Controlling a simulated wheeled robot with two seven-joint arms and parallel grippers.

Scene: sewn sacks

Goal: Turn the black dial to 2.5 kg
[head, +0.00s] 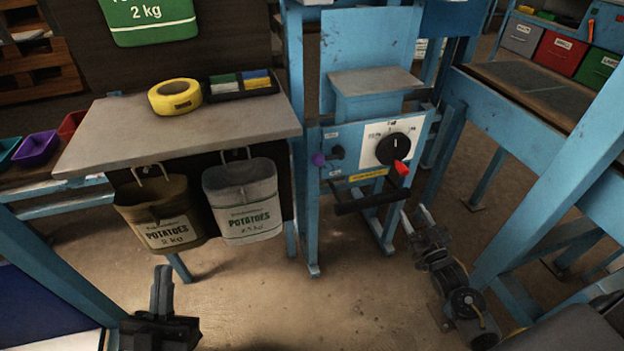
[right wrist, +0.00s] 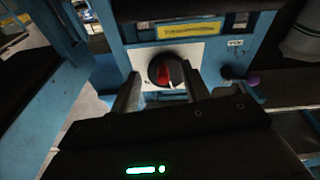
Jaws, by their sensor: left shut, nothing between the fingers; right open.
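The black dial (head: 391,151) sits on a white scale plate (head: 371,140) on the blue machine front, in the middle right of the head view. A white mark on it points roughly up; the scale figures are too small to read surely. A red piece (head: 402,168) shows at its lower right. My right gripper (head: 415,215) is open and empty, below and right of the dial. In the right wrist view the dial (right wrist: 163,72) with red on its face appears beyond and between the open fingers, apparently apart from them. My left gripper (head: 161,286) is shut and empty at lower left.
A dark bar (head: 368,198) juts out below the dial. A purple knob (head: 318,159) is left of it. Two potato sacks (head: 160,212) (head: 243,203) hang from the grey table (head: 110,130). A blue frame (head: 545,170) stands close on the right.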

